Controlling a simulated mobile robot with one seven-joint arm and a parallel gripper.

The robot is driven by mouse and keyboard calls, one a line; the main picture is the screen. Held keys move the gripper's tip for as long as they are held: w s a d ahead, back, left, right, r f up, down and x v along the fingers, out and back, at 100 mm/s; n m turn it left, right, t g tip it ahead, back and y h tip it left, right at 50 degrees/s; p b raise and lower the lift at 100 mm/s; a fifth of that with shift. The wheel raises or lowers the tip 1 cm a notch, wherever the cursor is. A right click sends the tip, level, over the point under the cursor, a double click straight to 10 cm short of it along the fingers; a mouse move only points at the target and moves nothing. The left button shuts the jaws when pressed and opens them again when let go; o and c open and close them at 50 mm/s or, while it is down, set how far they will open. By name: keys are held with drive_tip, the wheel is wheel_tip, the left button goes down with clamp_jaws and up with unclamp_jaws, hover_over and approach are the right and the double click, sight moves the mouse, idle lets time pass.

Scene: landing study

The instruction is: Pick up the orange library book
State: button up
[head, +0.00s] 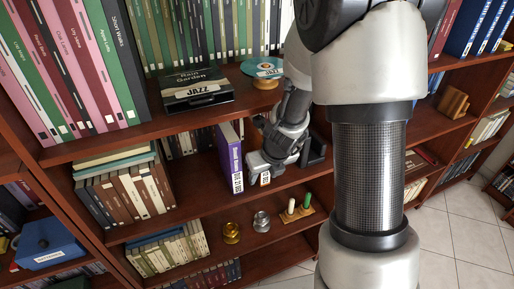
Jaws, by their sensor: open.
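My gripper (265,169) reaches into the middle shelf of the bookcase, with its jaws open just right of an upright purple book (231,160). Between and below the fingers a small pale spine label with a hint of orange (265,179) shows; it looks like the low end of the orange library book. The rest of that book is hidden behind my gripper and wrist. I cannot tell whether the fingers touch it.
A dark bookend (316,150) stands right of my gripper. Brass and silver knobs (231,232) (261,221) and a candle-like set (296,210) stand below. Brown books (130,190) fill the left.

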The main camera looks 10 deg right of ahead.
drive_tip(key=shift+f, duration=0.1)
clamp_jaws()
drive_tip(key=shift+r, duration=0.25)
